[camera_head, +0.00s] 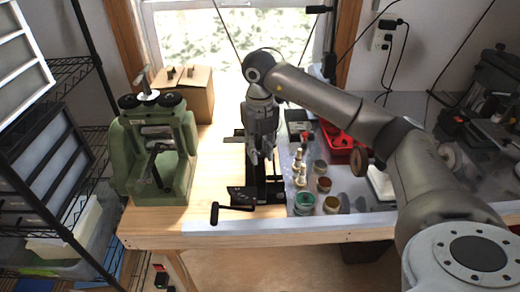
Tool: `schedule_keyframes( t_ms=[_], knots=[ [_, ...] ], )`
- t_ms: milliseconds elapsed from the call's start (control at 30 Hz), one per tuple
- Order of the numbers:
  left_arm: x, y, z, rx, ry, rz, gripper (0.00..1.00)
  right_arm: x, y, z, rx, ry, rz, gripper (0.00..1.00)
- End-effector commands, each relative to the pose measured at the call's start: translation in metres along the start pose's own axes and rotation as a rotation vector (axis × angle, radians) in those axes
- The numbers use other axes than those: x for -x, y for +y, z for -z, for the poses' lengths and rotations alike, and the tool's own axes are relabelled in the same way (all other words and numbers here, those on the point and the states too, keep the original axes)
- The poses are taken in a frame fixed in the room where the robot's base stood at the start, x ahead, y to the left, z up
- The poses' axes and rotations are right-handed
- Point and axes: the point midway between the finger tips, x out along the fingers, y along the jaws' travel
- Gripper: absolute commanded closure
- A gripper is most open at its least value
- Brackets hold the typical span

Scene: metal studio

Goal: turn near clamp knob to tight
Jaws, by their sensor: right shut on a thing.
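A dark clamp device (258,194) with a long rail lies on the wooden bench. A black crank handle (232,208) sticks out to the left at its near end. My right gripper (262,158) reaches down from above onto the middle of the device, with its fingers closed on a small part there. That part is mostly hidden by the fingers; it seems to be the near clamp knob, and its turn position cannot be read. My left gripper is not in view.
A green rolling mill (155,150) stands left on the bench (150,222), with a cardboard box (196,90) behind. Small jars (304,203) and bottles stand close right of the device. A red tray (338,138) lies beyond. Wire shelving is far left.

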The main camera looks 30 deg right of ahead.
Motion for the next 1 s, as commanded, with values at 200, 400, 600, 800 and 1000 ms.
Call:
schedule_keyframes(
  t_ms=[200,400,600,800,1000],
  knots=[
    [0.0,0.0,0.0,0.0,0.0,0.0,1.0,0.002,0.0,-0.002,-0.003,-0.007,-0.001,0.97],
    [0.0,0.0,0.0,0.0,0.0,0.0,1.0,0.002,0.0,-0.001,-0.002,-0.006,-0.001,0.62],
    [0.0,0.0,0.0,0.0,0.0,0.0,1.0,0.001,0.0,-0.001,-0.001,-0.003,0.0,0.51],
    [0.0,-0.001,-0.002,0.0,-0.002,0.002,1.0,0.001,0.0,-0.001,0.0,-0.002,0.0,0.51],
    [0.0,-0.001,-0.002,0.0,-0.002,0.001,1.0,0.021,0.0,-0.001,0.0,-0.005,-0.002,0.51]
  ],
)
